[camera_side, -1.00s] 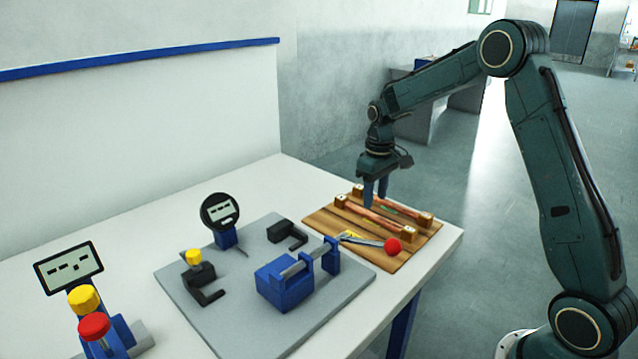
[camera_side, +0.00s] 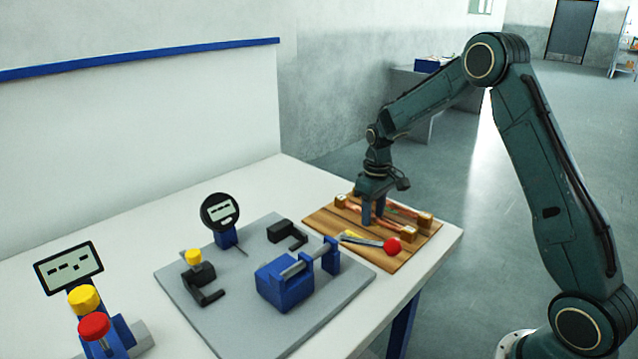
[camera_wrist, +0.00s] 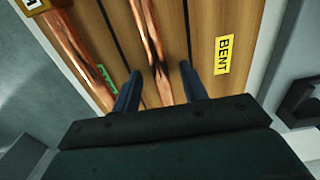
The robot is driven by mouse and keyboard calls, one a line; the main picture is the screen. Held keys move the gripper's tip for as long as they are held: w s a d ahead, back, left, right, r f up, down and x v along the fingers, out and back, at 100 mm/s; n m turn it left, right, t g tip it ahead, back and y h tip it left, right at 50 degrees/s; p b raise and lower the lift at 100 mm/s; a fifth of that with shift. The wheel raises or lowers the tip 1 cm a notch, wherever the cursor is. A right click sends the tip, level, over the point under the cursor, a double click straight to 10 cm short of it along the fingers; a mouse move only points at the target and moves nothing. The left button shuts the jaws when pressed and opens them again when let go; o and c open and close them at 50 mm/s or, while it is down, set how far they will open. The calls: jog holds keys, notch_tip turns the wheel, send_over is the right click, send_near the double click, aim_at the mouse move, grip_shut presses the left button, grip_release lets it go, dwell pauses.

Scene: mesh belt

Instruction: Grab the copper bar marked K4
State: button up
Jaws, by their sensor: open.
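Two copper bars lie across wooden blocks on a wooden board (camera_side: 318,223). The front bar (camera_side: 392,228) is the one nearer the yellow "BENT" label, and in the wrist view this bar (camera_wrist: 155,50) runs between my fingers. The rear bar (camera_side: 403,210) lies beside it and shows left of my fingers in the wrist view (camera_wrist: 72,45). I cannot read K4 on either bar. My gripper (camera_side: 373,221) is open, with its fingers (camera_wrist: 160,75) low around the front bar, one on each side. Contact cannot be told.
A yellow "BENT" label (camera_wrist: 223,55) and a red ball (camera_side: 392,245) on a grey strip are at the board's front. A green label (camera_wrist: 106,75) lies between the bars. Left stand a grey plate (camera_side: 235,320) with blue and black fixtures, a dial gauge (camera_side: 220,210) and a display (camera_side: 69,268).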

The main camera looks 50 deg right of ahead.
grip_shut()
jog(key=shift+r, duration=0.25)
notch_tip(320, 180, up, 20)
jog(key=shift+f, duration=0.2)
dwell(0.6)
dwell(0.5)
